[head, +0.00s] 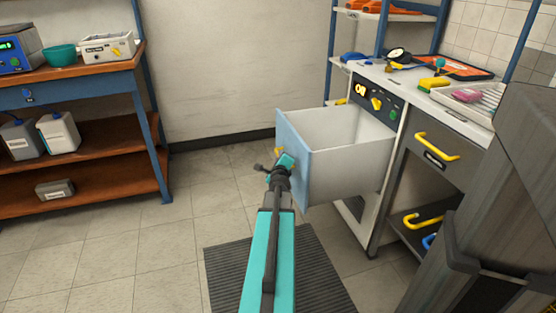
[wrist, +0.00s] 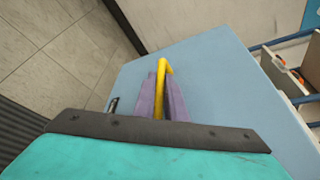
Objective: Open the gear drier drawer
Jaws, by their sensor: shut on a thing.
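The gear drier drawer (head: 345,150) stands pulled far out of the white cabinet at the right in the head view. Its inside looks pale and empty. Its light blue front panel (wrist: 215,75) fills much of the wrist view. A yellow handle (wrist: 161,85) is fixed to this panel. My gripper (wrist: 161,100) is shut on the handle, with a purple finger on either side of it. In the head view my gripper (head: 282,165) is at the drawer's front and hides most of the handle.
The cabinet's control panel (head: 376,103) has knobs and a green button. A grey drawer with a yellow handle (head: 437,146) is to its right. A dark grey bin-like block (head: 500,200) stands at the right. A shelf unit (head: 80,75) is at the left. The floor (head: 150,240) between is clear.

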